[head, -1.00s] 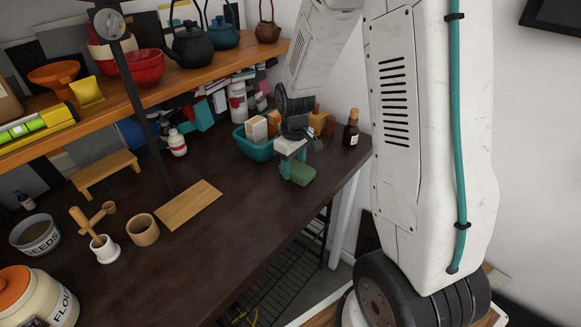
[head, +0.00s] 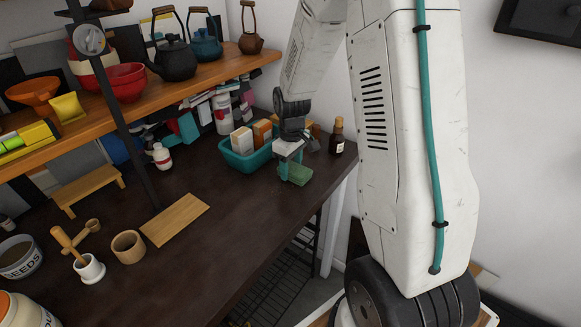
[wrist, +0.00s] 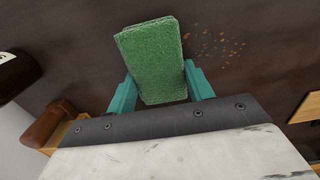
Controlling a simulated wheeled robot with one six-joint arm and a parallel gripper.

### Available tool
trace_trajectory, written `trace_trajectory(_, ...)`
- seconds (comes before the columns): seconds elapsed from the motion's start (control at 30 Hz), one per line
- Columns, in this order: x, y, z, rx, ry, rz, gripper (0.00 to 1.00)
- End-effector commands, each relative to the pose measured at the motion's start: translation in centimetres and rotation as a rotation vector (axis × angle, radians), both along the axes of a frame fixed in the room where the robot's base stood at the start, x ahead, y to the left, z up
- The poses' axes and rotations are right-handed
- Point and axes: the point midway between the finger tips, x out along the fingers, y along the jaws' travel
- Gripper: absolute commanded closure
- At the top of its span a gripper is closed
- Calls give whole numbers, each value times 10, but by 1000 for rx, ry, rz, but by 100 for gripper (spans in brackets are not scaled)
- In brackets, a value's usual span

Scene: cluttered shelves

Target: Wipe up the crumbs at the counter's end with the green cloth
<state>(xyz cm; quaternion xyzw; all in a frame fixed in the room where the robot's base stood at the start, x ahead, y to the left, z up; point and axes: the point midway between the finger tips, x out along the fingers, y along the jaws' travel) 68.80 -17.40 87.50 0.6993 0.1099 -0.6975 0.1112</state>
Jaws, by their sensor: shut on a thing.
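The green cloth (wrist: 155,62) is a thick folded pad in the wrist view, held between the two teal fingers of my gripper (wrist: 161,88). My gripper is shut on it. In the head view the cloth (head: 296,173) is at the counter's right end, low under my gripper (head: 289,158). I cannot tell if it touches the top. The crumbs (wrist: 217,46) are small tan flecks scattered on the dark counter (wrist: 265,75), just right of the cloth in the wrist view. In the head view I cannot make out the crumbs.
A teal tub (head: 243,159) with boxes stands left of my gripper. A dark bottle (head: 337,138) stands to its right near the wall. A wooden board (head: 175,219), a wooden cup (head: 128,247) and a mortar (head: 89,269) stand further left. The counter between board and gripper is clear.

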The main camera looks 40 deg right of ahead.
Motion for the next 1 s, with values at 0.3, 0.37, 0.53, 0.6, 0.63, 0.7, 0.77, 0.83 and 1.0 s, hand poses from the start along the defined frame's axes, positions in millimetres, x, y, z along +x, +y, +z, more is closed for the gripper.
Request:
trace_trajectory(0.3,-9,24,-5,3,6,2,74)
trace_trajectory(0.37,-10,26,-5,4,8,1,74)
trace_trajectory(0.53,-13,33,-6,5,11,2,74)
trace_trajectory(0.6,-15,39,-5,5,12,3,74)
trace_trajectory(0.63,-16,41,-5,5,12,4,74)
trace_trajectory(0.7,-18,46,-5,5,13,4,74)
trace_trajectory(0.77,-19,49,-4,4,13,2,74)
trace_trajectory(0.83,-20,52,-4,5,13,2,74)
trace_trajectory(1.0,-22,57,-4,5,14,3,74)
